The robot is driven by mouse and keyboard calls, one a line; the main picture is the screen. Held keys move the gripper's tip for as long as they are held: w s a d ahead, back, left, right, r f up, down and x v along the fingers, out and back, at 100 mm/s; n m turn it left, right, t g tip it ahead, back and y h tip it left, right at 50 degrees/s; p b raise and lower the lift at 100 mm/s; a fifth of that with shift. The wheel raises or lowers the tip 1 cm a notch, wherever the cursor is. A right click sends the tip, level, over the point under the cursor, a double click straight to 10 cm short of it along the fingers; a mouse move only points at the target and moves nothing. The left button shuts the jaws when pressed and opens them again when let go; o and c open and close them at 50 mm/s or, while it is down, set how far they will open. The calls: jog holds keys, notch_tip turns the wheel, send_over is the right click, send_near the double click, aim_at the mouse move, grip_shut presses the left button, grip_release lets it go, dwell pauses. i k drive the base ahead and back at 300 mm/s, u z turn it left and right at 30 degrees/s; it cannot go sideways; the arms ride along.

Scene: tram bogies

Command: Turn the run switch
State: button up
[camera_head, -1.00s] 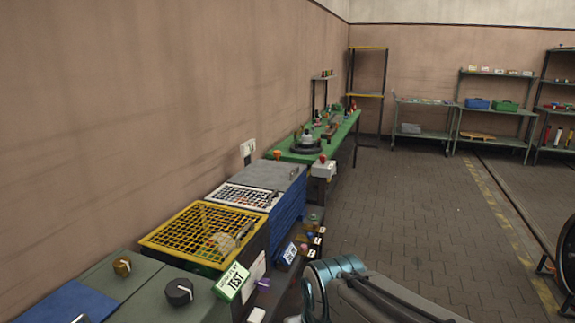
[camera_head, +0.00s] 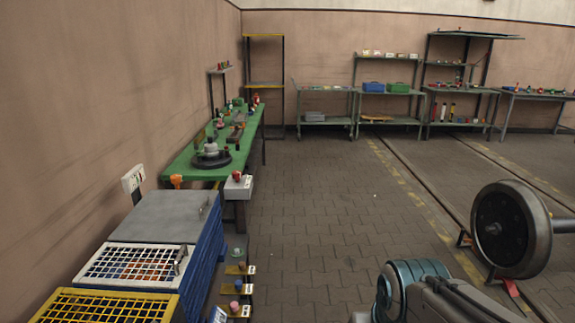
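No switch that I can read as the run switch shows now. A grey box with a red knob or button (camera_head: 237,185) sits at the near end of the green bench; any label on it is too small to read. Part of my arm shows at the bottom right, but my gripper is out of the picture.
Along the left wall stand a yellow mesh-topped box (camera_head: 104,308), a white mesh-topped box (camera_head: 130,265), a grey-lidded blue cabinet (camera_head: 165,217) and a green bench (camera_head: 190,166). Small coloured knobs (camera_head: 238,287) stick out below. A wheelset (camera_head: 505,225) is at right. The paved floor between is clear.

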aim_at(236, 175)
jog(key=z, duration=0.35)
jog(key=i, duration=3.1)
jog(key=u, duration=1.65)
jog(key=i, duration=0.75)
jog(key=u, duration=0.55)
